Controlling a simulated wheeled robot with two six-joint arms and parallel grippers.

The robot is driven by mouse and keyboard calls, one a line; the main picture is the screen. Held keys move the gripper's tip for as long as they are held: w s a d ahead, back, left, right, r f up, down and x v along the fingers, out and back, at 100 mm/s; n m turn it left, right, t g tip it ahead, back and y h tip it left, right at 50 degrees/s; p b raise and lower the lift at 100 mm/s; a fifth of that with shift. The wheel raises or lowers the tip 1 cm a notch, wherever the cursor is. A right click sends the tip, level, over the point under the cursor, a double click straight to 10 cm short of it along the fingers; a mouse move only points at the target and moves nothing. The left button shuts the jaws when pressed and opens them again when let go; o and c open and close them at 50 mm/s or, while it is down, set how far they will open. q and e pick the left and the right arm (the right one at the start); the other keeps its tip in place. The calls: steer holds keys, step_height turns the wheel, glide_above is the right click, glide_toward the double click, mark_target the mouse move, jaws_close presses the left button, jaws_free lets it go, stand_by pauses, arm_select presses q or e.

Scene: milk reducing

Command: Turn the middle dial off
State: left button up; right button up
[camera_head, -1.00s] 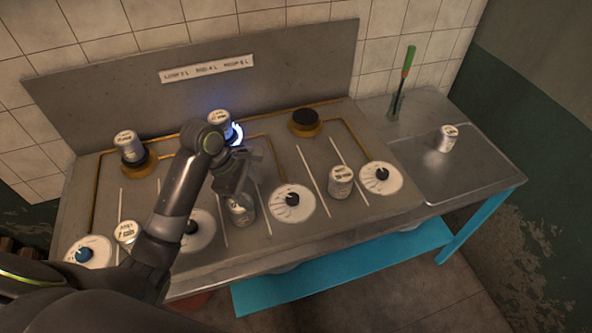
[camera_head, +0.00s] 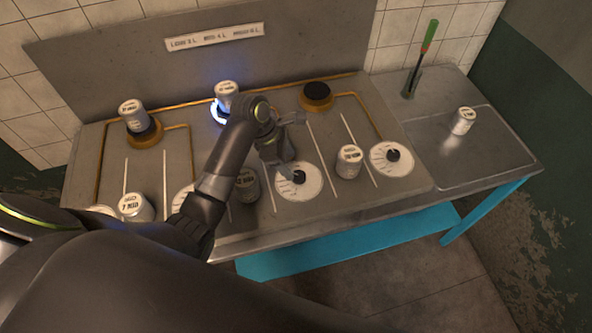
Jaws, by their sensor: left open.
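Several white round dials with knobs run along the front of the stove. My left gripper (camera_head: 284,152) is open and hangs just above and behind a dial (camera_head: 312,187) near the middle of the row; its dark knob (camera_head: 299,177) shows beside the gripper. I cannot tell whether they touch. Another dial (camera_head: 180,196) to the left is mostly hidden by my left arm, and the far left dial (camera_head: 100,210) shows only a sliver. The right dial (camera_head: 403,166) is clear. The middle burner (camera_head: 218,114) glows blue under a can (camera_head: 227,93). My right gripper is not in view.
Cans stand between the dials: one on the left (camera_head: 135,208), one by my arm (camera_head: 247,188), one on the right (camera_head: 349,163). A can (camera_head: 131,115) sits on the left burner; the right burner (camera_head: 316,95) is bare. Another can (camera_head: 463,121) stands on the side counter (camera_head: 440,160).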

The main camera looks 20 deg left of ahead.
mark_target(299, 175)
arm_select(q)
steer(key=x, duration=0.4)
steer(key=shift+d+f, duration=0.35)
steer(key=shift+f, duration=0.45)
steer(key=shift+c, duration=0.3)
steer(key=c, duration=0.9)
steer(key=shift+w+r+m+p, duration=0.1)
steer(key=shift+r+m+p, duration=0.15)
steer(key=shift+m+p, duration=0.55)
steer(key=shift+c, duration=0.2)
steer(key=m+g+p, duration=0.1)
steer(key=m+p, duration=0.1)
steer(key=p, duration=0.1)
steer(key=shift+w+m+g, duration=0.15)
steer(key=shift+m+g, duration=0.15)
steer(key=shift+m, duration=0.1)
steer(key=shift+w+f+m+g+p, duration=0.1)
steer(key=shift+m+g+p, duration=0.5)
steer(key=shift+m, duration=0.6)
steer(key=shift+w+f+m+g+y, duration=0.1)
steer(key=shift+m+g+y, duration=0.25)
steer(key=shift+m, duration=1.25)
steer(key=shift+p, duration=0.3)
